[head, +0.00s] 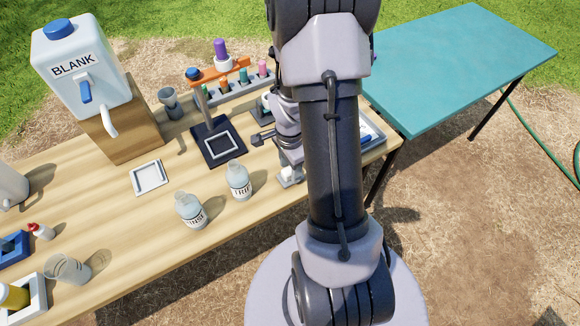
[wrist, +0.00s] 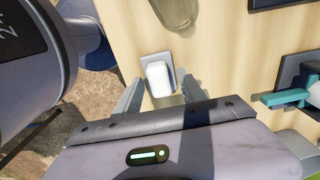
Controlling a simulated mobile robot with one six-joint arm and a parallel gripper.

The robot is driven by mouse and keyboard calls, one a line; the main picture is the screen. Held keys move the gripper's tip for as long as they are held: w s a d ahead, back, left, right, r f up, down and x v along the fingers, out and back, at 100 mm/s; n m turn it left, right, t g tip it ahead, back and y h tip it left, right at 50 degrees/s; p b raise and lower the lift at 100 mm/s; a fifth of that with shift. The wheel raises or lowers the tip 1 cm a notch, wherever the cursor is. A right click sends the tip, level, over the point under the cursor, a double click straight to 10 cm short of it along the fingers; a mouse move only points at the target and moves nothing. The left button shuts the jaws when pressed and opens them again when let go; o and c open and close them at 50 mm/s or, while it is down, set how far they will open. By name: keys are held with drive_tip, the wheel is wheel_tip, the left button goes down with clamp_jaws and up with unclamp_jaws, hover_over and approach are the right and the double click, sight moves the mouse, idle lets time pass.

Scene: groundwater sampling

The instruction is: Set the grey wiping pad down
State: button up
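A pale, whitish-grey block, which looks like the wiping pad (wrist: 158,77), lies on a small grey square holder (wrist: 150,58) on the wooden table. It also shows in the head view as a small pale shape (head: 289,173) near the table's front edge, partly hidden by my arm. My gripper (wrist: 161,88) is over it, with one finger on each side of the pad. The fingers are apart, and a gap shows between them and the pad. The fingertips are hard to make out in the head view.
Two labelled bottles, RINSE (head: 190,211) and TRIP (head: 238,181), stand left of my gripper. A dark-based stand (head: 218,142) and a rack (head: 240,85) are behind. A teal-handled item (wrist: 288,97) lies right of the pad. A teal table (head: 450,65) stands at the right.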

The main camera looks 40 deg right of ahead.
wheel_tip(320, 180, up, 13)
drive_tip(key=p, duration=0.5)
drive_tip(key=shift+f, duration=0.2)
drive_tip(key=w+a+r+n+t, duration=0.25)
drive_tip(key=a+r+n, duration=0.35)
drive_tip(key=a+r, duration=0.5)
drive_tip(key=s+a+r+n+t+y, duration=0.2)
drive_tip(key=s+a+r+n+t, duration=0.1)
drive_tip(key=s+a+r+n, duration=0.6)
drive_tip(key=a+r+n, duration=0.1)
drive_tip(key=a, duration=0.3)
drive_tip(key=shift+s+r, duration=0.15)
drive_tip(key=shift+s, duration=0.2)
